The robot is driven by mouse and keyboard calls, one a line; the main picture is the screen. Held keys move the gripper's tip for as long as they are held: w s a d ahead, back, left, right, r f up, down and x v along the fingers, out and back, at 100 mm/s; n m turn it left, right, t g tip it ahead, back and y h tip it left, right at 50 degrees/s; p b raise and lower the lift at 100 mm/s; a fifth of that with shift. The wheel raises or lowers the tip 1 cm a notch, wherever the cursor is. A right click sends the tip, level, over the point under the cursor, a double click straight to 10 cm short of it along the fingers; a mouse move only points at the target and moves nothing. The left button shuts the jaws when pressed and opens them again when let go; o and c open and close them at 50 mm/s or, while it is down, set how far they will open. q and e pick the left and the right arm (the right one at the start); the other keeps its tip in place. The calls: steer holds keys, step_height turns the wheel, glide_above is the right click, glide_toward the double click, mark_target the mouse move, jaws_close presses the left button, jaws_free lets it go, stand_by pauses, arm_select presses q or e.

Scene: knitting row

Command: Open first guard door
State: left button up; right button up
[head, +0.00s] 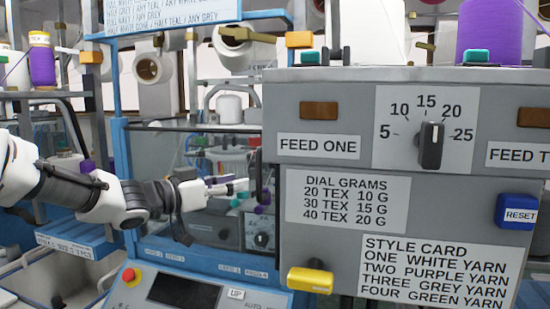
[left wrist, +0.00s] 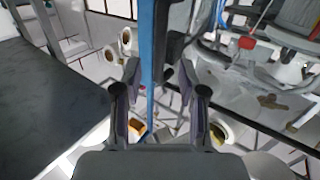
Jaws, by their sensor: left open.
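The guard door is a clear pane (head: 160,150) with a dark top edge, set in a blue machine frame (head: 121,165) left of the grey feed panel. A dark upright handle (head: 258,178) shows at the pane's right edge, beside the panel. My left gripper (head: 241,187) reaches in from the left, with its fingertips just left of the handle. In the left wrist view its two fingers (left wrist: 158,78) are open and apart. A blue bar (left wrist: 147,50) and a dark bar (left wrist: 174,45) show ahead of them; I cannot tell whether they touch. My right gripper is out of view.
The grey feed panel (head: 345,245) stands close on the right, with a dial (head: 431,145), a yellow knob (head: 310,280) and a blue reset button (head: 517,211). A control console (head: 185,292) with a red button (head: 128,275) lies below my left arm.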

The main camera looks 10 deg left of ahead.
mark_target(257, 175)
arm_select(q)
steer(key=x, duration=0.2)
steer(key=p+x, duration=0.1)
steer(key=x, duration=0.2)
steer(key=r+p+x, duration=0.1)
steer(key=x, duration=0.1)
steer(key=shift+w+d, duration=0.25)
steer(key=shift+w, duration=0.05)
steer(key=shift+a, duration=0.2)
steer(key=shift+s, duration=0.15)
jaws_close()
